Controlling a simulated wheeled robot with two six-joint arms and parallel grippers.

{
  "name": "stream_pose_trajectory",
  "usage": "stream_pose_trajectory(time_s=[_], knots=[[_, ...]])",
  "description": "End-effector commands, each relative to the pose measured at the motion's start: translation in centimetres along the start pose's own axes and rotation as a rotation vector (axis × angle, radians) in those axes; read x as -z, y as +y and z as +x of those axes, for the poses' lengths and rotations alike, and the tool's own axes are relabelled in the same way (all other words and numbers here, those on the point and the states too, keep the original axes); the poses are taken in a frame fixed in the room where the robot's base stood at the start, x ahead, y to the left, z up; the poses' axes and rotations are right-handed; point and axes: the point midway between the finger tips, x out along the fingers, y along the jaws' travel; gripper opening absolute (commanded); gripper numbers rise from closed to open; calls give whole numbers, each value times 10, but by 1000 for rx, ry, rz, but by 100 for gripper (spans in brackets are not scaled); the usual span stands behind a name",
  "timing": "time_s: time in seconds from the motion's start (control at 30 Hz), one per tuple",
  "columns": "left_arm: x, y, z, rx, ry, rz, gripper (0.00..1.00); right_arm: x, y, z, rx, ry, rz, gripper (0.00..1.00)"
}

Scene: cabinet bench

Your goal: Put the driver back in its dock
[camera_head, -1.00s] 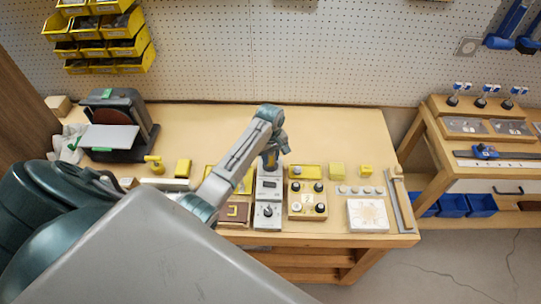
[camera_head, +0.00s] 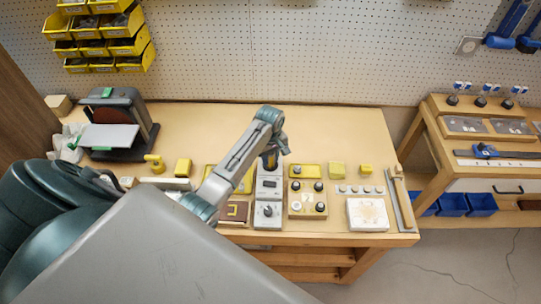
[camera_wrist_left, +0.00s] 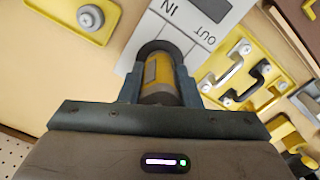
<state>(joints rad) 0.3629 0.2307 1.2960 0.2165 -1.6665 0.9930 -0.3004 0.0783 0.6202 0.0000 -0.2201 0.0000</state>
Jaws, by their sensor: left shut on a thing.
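The driver (camera_wrist_left: 158,75), a yellow and grey cylinder, stands between the fingers of my left gripper (camera_wrist_left: 160,88) in the left wrist view. The gripper is shut on it. Its far end meets a round dark opening in the light grey dock (camera_wrist_left: 205,40), which bears the words IN and OUT; how deep it sits is hidden. In the head view the left gripper (camera_head: 270,158) is over the back end of the dock (camera_head: 267,192), and the driver is mostly hidden there. My right gripper is not in view.
A yellow tray with a grey knob (camera_wrist_left: 90,18) lies beside the dock. A wooden board with knobs (camera_head: 307,199) stands right of it, and a white tile (camera_head: 367,214) lies farther right. A black machine (camera_head: 117,125) stands at the left.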

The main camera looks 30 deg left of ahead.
Motion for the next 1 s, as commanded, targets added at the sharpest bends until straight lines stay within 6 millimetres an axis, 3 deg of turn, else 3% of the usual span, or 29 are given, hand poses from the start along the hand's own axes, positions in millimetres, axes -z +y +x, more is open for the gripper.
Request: stream_pose_trajectory(time_s=[1.0], knots=[[0,0,9,-1,1,0,10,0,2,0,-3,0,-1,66]])
